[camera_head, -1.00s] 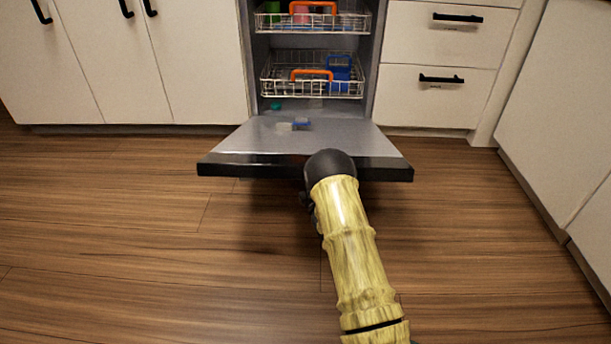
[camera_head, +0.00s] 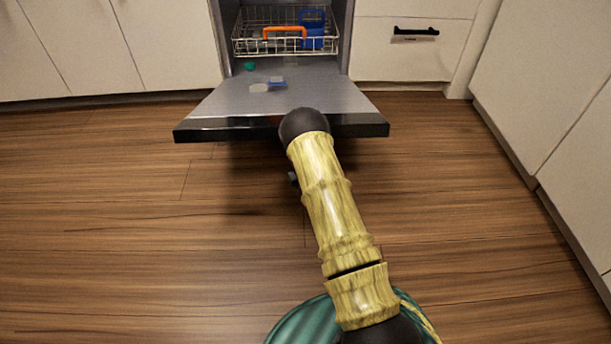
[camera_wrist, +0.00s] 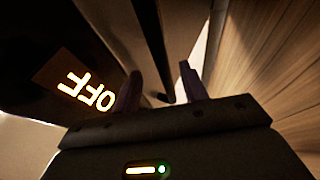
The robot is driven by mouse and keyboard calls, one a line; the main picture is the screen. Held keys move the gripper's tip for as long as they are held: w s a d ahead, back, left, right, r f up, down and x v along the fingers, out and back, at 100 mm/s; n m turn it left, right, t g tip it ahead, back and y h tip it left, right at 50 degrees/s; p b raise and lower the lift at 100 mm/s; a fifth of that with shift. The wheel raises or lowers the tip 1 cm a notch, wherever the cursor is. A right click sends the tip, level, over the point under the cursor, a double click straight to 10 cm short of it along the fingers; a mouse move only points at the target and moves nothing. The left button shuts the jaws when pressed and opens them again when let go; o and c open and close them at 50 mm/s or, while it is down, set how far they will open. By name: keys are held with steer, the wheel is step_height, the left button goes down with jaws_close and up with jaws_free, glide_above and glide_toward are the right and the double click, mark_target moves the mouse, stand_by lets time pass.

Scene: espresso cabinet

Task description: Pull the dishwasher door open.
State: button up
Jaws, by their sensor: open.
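The dishwasher door (camera_head: 232,97) is folded down and lies roughly flat, its inner side up, with a black front edge (camera_head: 215,129). My arm reaches to the middle of that edge, and its dark wrist hides my gripper in the head view. In the wrist view my gripper (camera_wrist: 160,90) has its two fingers apart. A dark bar (camera_wrist: 153,35), which looks like the door's handle, runs down between and beyond the fingertips. I cannot tell whether it touches them. The door's dark panel shows a lit OFF sign (camera_wrist: 88,90) on the left.
A wire rack (camera_head: 240,38) with an orange handle stands inside the dishwasher. Small blue and grey items lie on the door. White cabinets (camera_head: 165,40) flank the opening and another run stands at the right. The wooden floor (camera_head: 100,220) before the door is clear.

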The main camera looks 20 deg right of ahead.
steer(key=b+v, duration=0.2)
steer(key=v, duration=0.8)
stand_by(0.3)
stand_by(0.4)
